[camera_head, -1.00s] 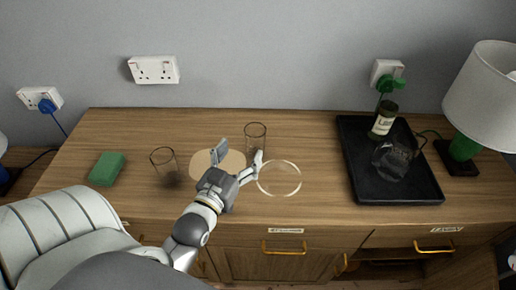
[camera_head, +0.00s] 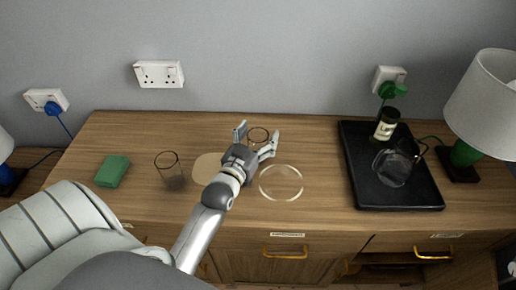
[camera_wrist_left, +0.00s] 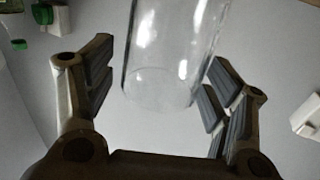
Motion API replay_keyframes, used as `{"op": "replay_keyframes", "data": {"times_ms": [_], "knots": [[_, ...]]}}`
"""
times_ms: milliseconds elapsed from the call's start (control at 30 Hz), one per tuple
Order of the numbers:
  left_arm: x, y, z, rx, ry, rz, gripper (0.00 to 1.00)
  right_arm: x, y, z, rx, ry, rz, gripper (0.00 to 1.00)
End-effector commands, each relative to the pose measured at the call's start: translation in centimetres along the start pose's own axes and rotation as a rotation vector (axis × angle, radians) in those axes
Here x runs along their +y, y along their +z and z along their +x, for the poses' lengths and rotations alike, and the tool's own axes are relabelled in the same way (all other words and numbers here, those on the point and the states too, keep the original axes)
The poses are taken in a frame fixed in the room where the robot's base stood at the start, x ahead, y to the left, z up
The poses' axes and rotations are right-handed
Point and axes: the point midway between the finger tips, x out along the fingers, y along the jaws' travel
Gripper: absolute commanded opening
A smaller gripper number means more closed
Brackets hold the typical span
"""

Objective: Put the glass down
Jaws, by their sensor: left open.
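A clear glass (camera_head: 258,135) stands on the wooden cabinet top behind my left gripper (camera_head: 257,138), which partly hides it. In the left wrist view the same glass (camera_wrist_left: 172,60) shows between the two spread fingers (camera_wrist_left: 160,95), with a gap on each side. My left gripper is open and not touching the glass as far as I can see. A second clear glass (camera_head: 170,171) stands to the left on the cabinet top. My right gripper is not in view.
A pale disc (camera_head: 206,168) and a ring-edged clear disc (camera_head: 281,183) lie near the gripper. A green block (camera_head: 112,171) lies at left. A black tray (camera_head: 408,203) at right holds a bottle (camera_head: 385,126) and a jug (camera_head: 392,168). A lamp (camera_head: 485,95) stands beyond it.

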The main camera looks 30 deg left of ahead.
Motion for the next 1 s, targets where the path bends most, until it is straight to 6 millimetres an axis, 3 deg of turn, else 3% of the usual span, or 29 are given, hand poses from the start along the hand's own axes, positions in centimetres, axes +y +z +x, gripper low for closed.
{"op": "replay_keyframes", "data": {"times_ms": [167, 767, 1000], "knots": [[0.01, 0.03, -0.01, 0.000, 0.000, 0.000, 0.76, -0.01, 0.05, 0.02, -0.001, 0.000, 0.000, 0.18], [0.01, -0.10, -0.03, 0.003, 0.000, 0.000, 0.00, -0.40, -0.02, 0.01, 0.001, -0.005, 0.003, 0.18], [0.01, -0.18, -0.03, 0.003, 0.000, 0.000, 0.00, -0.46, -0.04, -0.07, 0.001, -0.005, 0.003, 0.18]]}}
